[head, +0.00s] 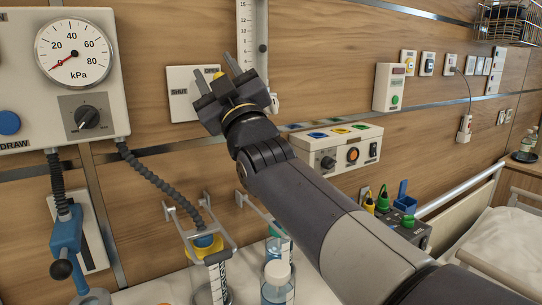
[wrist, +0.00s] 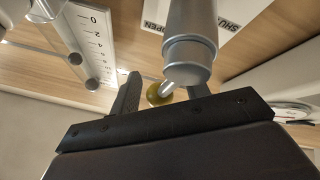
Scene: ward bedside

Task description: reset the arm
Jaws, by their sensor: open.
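My gripper (head: 215,66) is at the end of my raised, outstretched arm, in front of the wood-panelled wall. Its two dark fingers are apart, in front of the white plate (head: 180,98) marked SHUT and OPEN.
A gauge panel (head: 30,105) is at left, with a hose below it. A vertical scale (head: 246,35) stands behind my gripper. A control box (head: 310,150) is on the wall beyond my arm. Bottles (head: 277,290) stand below my arm. A bed rail (head: 455,190) is at right.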

